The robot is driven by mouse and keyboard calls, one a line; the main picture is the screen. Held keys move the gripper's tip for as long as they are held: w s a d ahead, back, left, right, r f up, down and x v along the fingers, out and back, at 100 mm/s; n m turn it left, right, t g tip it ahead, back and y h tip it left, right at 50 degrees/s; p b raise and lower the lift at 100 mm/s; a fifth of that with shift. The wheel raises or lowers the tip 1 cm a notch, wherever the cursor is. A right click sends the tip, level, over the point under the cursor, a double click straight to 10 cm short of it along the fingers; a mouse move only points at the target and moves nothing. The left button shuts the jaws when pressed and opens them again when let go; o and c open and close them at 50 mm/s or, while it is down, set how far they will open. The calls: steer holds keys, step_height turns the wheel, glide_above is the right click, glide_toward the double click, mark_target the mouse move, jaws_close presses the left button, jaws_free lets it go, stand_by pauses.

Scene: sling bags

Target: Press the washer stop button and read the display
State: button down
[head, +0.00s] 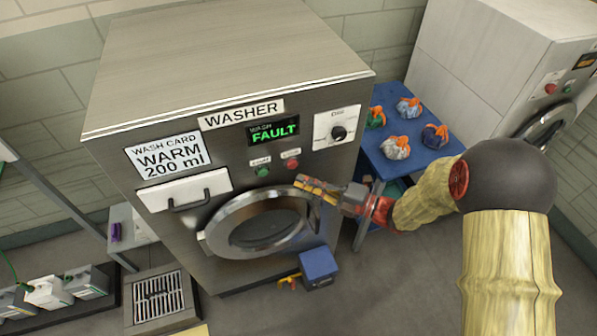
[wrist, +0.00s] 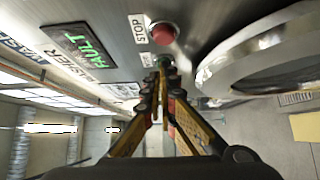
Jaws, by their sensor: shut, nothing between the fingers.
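The washer (head: 215,140) is a steel machine with a WASHER label. Its display (head: 273,132) reads FAULT in green; it also shows in the wrist view (wrist: 78,45). The red stop button (head: 292,164) sits below the display, and in the wrist view the red button (wrist: 163,33) is next to a STOP label. A green button (head: 263,171) is to its left. My gripper (head: 300,184) is shut and empty, in front of the panel just below the stop button in the head view. In the wrist view its fingertips (wrist: 160,78) point toward the panel, apart from the red button.
The round door (head: 262,222) is below the buttons. A dial (head: 338,133) and a card reading WARM 200 ml (head: 170,157) are on the front. A blue table (head: 385,166) with several tied bags stands right, beside another machine (head: 480,60). A blue box (head: 319,266) is on the floor.

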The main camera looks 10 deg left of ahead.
steer(key=p+v, duration=0.1)
steer(key=v, duration=0.8)
steer(key=shift+d, duration=0.25)
steer(key=shift+f, duration=0.2)
